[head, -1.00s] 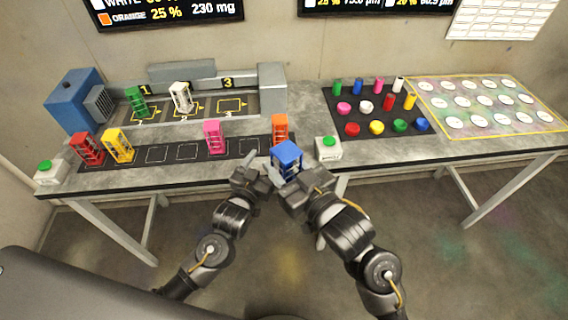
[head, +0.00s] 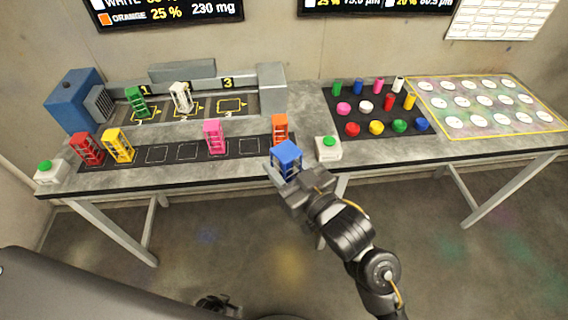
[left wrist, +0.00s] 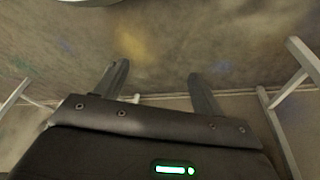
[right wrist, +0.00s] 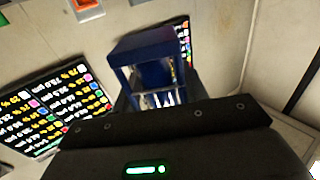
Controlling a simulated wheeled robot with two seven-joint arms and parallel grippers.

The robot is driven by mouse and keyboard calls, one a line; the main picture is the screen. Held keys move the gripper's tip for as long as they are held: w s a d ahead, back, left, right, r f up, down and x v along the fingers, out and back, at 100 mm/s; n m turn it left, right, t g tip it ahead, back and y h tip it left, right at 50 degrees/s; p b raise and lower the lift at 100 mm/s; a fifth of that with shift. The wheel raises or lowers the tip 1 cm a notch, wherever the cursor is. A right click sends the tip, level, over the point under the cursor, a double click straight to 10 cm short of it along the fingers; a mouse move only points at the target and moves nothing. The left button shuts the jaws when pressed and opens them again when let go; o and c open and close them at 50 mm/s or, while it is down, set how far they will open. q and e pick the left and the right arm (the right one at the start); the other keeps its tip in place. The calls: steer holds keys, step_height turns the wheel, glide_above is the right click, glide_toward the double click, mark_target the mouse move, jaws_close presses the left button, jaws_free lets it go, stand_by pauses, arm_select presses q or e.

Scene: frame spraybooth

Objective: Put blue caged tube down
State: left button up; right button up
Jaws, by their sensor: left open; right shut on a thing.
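The blue caged tube also shows upright between the fingers in the right wrist view (right wrist: 148,62). My left gripper (left wrist: 160,85) is open and empty in the left wrist view, with floor and table legs beyond it. In the head view the left gripper is not clearly visible; part of my left arm shows at the bottom edge.
A black strip (head: 185,153) with marked squares carries red (head: 87,148), yellow (head: 118,146), pink (head: 213,137) and orange (head: 280,129) caged tubes. Empty squares lie between yellow and pink, and right of pink. Green (head: 137,102) and white (head: 181,97) ones stand behind. A green-button box (head: 327,149) is close right.

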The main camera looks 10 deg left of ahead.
arm_select(q)
steer(key=s+a+f+g, duration=0.1)
steer(key=s+f, duration=0.1)
steer(key=s, duration=0.5)
steer(key=s+a+f+g, duration=0.1)
steer(key=s+f, duration=0.2)
steer(key=s, duration=0.5)
steer(key=shift+s+a+f+m+g+y, duration=0.25)
steer(key=shift+a+f+m+g+y, duration=0.05)
steer(key=shift+m+y, duration=0.1)
arm_select(e)
steer(key=w+d+r+m+t+h, duration=0.2)
steer(key=w+d+m+t+h, duration=0.15)
steer(key=d, duration=0.45)
steer(key=w+d+r+m+t+h, duration=0.2)
steer(key=d+h, duration=0.2)
steer(key=d, duration=0.4)
steer(key=s+d+f+m+h, duration=0.2)
steer(key=d+h, duration=0.4)
steer(key=d, duration=0.9)
steer(key=shift+f+m+t, duration=0.45)
steer(key=shift+f+m, duration=0.15)
steer(key=shift+m, duration=0.65)
